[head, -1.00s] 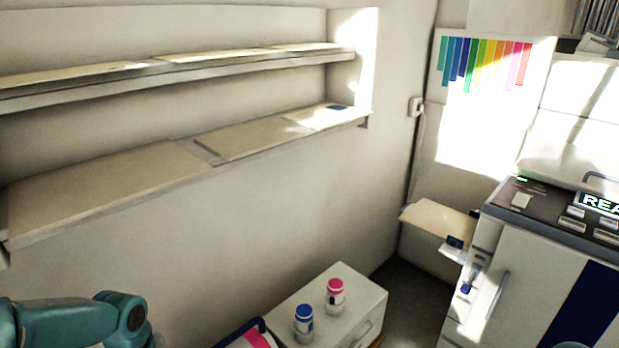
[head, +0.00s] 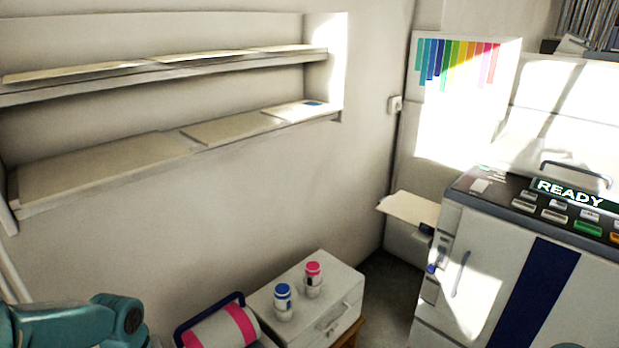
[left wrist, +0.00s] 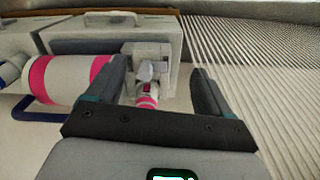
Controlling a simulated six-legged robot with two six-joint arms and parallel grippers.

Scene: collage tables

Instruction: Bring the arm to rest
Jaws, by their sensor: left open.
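My left arm (head: 75,322) comes in at the lower left of the head view, teal with a dark joint; its gripper is outside that view. In the left wrist view my left gripper (left wrist: 155,85) has its two dark fingers spread wide, with nothing held between them. Beyond the gap a small white and pink item (left wrist: 147,98) shows near a grey boxy part. My right gripper is not in view.
A white drawer unit (head: 335,318) carries a blue-capped jar (head: 283,300) and a pink-capped jar (head: 313,280). A pink-banded white roll (head: 222,328) with a blue handle lies beside it. A machine reading READY (head: 570,193) stands right; wall shelves (head: 100,172) are at left.

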